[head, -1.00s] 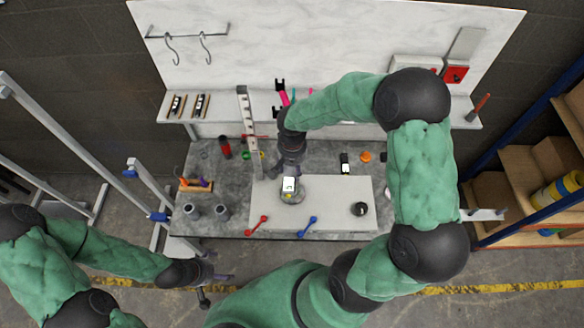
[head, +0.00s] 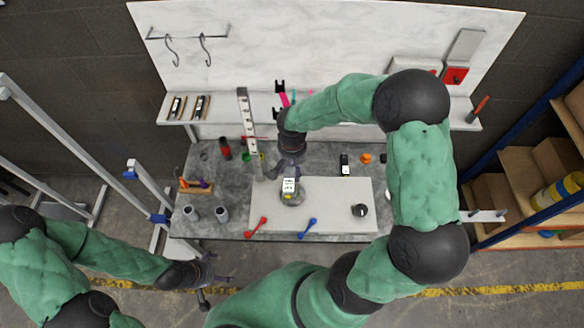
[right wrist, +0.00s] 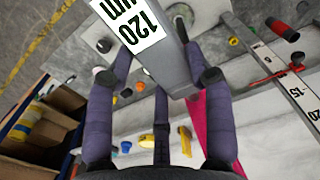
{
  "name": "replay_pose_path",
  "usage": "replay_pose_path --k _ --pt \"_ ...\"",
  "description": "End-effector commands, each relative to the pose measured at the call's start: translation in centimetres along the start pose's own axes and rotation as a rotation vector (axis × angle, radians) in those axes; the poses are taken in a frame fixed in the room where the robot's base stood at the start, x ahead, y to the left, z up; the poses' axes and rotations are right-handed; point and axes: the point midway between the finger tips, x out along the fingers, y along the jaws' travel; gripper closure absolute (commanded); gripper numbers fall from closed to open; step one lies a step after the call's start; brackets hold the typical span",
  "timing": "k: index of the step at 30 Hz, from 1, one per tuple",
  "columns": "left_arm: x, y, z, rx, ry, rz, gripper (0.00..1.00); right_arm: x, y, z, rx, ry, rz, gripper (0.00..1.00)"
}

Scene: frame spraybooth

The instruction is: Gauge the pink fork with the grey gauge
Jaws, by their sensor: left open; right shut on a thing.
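The grey gauge, with a white label, shows below my right gripper in the head view (head: 289,186). In the right wrist view its label reads 120 um, and the grey gauge body (right wrist: 177,68) lies between the fingers. My right gripper (head: 284,172) is shut on the gauge, above the pale mat. The pink fork (head: 285,100) is at the back near the shelf, partly hidden by my right arm; a pink strip, probably the fork, shows in the right wrist view (right wrist: 203,125). My left gripper (head: 218,282) is open and empty, in front of the table.
The pale mat (head: 335,192) bears a red spanner-like tool (head: 256,228), a blue one (head: 307,228) and a black round thing (head: 360,210). Two grey cups (head: 207,213) stand at left. A tall marked post (head: 246,120) rises close left of my right gripper.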

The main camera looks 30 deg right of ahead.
Motion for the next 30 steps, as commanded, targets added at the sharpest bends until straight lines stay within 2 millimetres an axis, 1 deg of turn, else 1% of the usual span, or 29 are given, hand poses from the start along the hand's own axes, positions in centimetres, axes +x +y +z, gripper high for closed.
replay_pose_path --k 4,7,30 --pt "0.0 0.0 0.0 0.000 0.000 0.000 0.04 -0.1 0.0 0.0 0.000 0.002 -0.001 0.85" --pt "0.1 -0.1 0.0 0.000 0.000 0.000 0.04 -0.1 0.0 0.5 0.000 0.002 -0.001 0.85" --pt "1.1 -0.4 0.0 0.000 0.000 0.000 0.04 0.0 0.0 5.8 0.000 0.002 -0.001 0.85"
